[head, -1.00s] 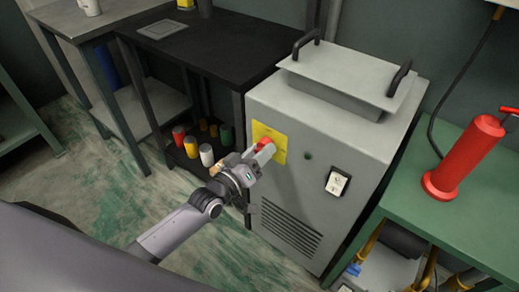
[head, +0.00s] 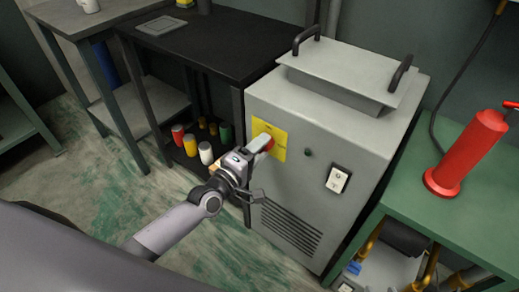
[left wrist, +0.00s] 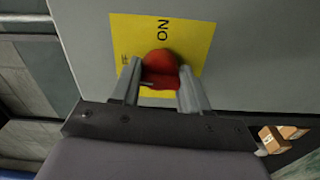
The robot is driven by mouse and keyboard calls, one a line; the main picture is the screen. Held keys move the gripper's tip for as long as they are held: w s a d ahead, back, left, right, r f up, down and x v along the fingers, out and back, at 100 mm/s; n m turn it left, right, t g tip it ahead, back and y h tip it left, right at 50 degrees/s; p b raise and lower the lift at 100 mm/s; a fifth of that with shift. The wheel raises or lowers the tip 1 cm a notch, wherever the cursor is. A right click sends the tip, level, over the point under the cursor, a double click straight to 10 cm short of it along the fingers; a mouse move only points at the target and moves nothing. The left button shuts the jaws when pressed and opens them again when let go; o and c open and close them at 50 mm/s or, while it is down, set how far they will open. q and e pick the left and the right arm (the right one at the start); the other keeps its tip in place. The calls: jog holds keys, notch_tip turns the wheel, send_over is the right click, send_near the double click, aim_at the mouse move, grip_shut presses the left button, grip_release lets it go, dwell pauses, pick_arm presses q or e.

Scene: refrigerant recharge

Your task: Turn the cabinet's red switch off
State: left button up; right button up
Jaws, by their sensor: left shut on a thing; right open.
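The red switch (left wrist: 160,66) sits on a yellow plate (left wrist: 192,30) on the front of the grey cabinet (head: 290,110). In the left wrist view the plate shows "ON" and part of a second word, probably "OFF", partly out of sight behind a finger. My right gripper is not in view.
The cabinet has a small green light (head: 308,153), a white rocker switch (head: 337,180) and a vent (head: 290,228). A black table (head: 215,45) stands to the left. A green bench (head: 450,215) with a red extinguisher-like cylinder (head: 468,155) stands to the right.

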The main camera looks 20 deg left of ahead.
pick_arm(q)
jog(key=shift+n, duration=0.6)
jog(key=o, duration=1)
jog(key=shift+o, duration=0.2)
jog(key=v, duration=0.7)
jog(key=shift+p, duration=0.4)
jog(key=shift+s, duration=0.1)
